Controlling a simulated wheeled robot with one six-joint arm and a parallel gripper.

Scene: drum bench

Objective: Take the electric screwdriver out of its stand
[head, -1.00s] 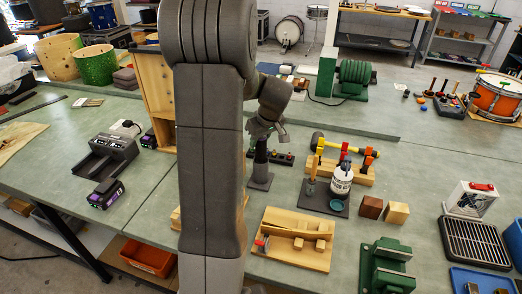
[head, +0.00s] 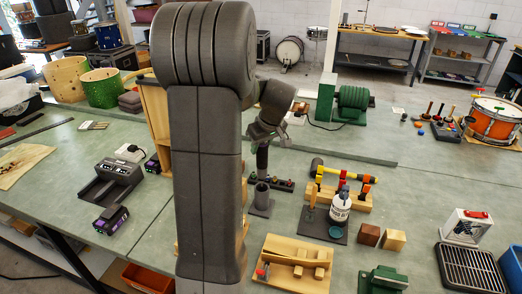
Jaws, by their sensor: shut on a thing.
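My gripper (head: 264,143) is shut on the dark electric screwdriver (head: 262,160), gripping it near its top end in the head view. The screwdriver hangs upright below the gripper. My arm covers the area to the left of the stand.
A yellow-handled mallet on a wooden rack (head: 340,195), a white bottle (head: 340,208) and wooden blocks (head: 394,240) stand to the right. A wooden tray (head: 297,283) lies in front. A charger (head: 112,180) and a battery (head: 111,219) lie left.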

